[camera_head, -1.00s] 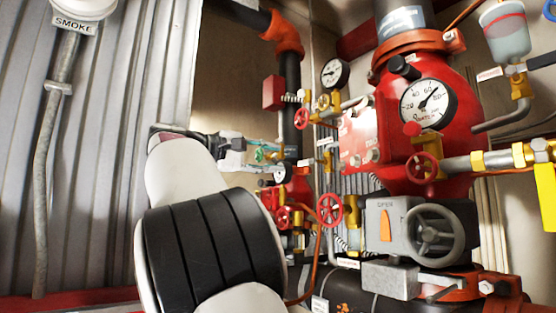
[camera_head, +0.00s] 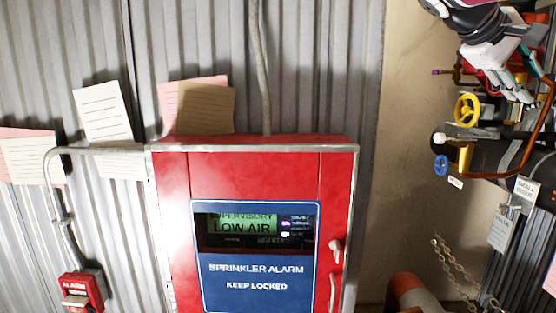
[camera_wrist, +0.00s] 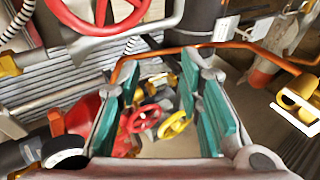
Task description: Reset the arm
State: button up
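My gripper (camera_head: 518,88) shows at the upper right in the head view, in front of the pipework. In the wrist view my gripper (camera_wrist: 160,78) has its two teal-padded fingers spread apart, with nothing held between them. A yellow handwheel (camera_wrist: 174,125) and a small red handwheel (camera_wrist: 145,118) show through the gap, beyond the fingers. Contact with the pipework cannot be seen. The rest of my arm is mostly outside the head view.
The red sprinkler alarm cabinet (camera_head: 255,170) reads "LOW AIR". A yellow handwheel (camera_head: 467,109) and a blue handle (camera_head: 441,165) sit below and left of my gripper. In the wrist view a large red handwheel (camera_wrist: 128,22) and an orange tube (camera_wrist: 225,46) are close by.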

jog(key=s+a+f+t+y, duration=0.1)
jog(key=s+a+f+y, duration=0.4)
jog(key=s+a+f, duration=0.6)
jog(key=s+a+f+m+t+y, duration=0.1)
jog(key=s+a+f+y, duration=0.5)
jog(key=s+a+f, duration=0.6)
jog(key=a+f+t, duration=0.1)
jog(key=a+f, duration=0.2)
jog(key=f, duration=0.3)
jog(key=shift+a, duration=0.2)
